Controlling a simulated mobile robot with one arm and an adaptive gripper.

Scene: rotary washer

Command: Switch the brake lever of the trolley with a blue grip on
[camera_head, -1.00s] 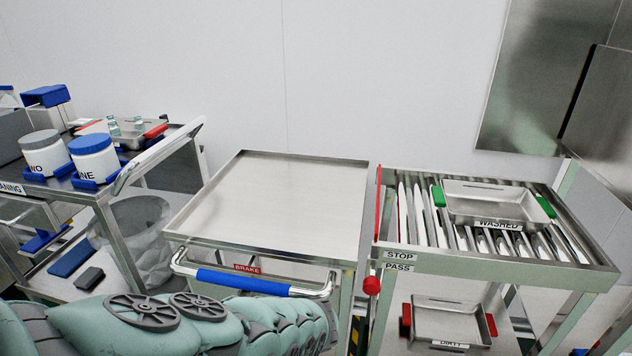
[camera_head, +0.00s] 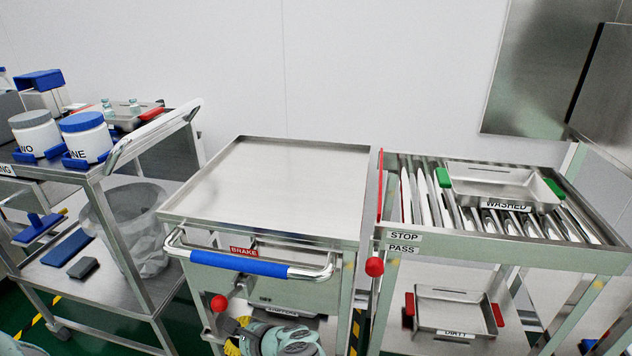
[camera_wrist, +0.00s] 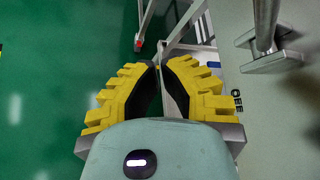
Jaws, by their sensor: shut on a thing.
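The trolley has a flat steel top (camera_head: 280,180) and a push bar with a blue grip (camera_head: 238,265). A red BRAKE label (camera_head: 244,252) sits above the grip. The brake lever's red knob (camera_head: 218,303) shows below the bar at the left. An OFF label (camera_head: 265,300) is on the panel right of it, and OFF lettering (camera_wrist: 237,98) also shows in the wrist view. My gripper (camera_head: 235,328) is just below the knob, apart from it in the picture. Its yellow fingers (camera_wrist: 158,65) are closed together at the tips; what they hold cannot be made out.
A cleaning trolley with jars (camera_head: 87,136) and a waste bag (camera_head: 135,225) stands at left. A roller table (camera_head: 500,255) with WASHED and DIRTY trays and a red-knobbed stop lever (camera_head: 375,267) stands close at right. Green floor (camera_wrist: 50,110) is open on the wrist view's left.

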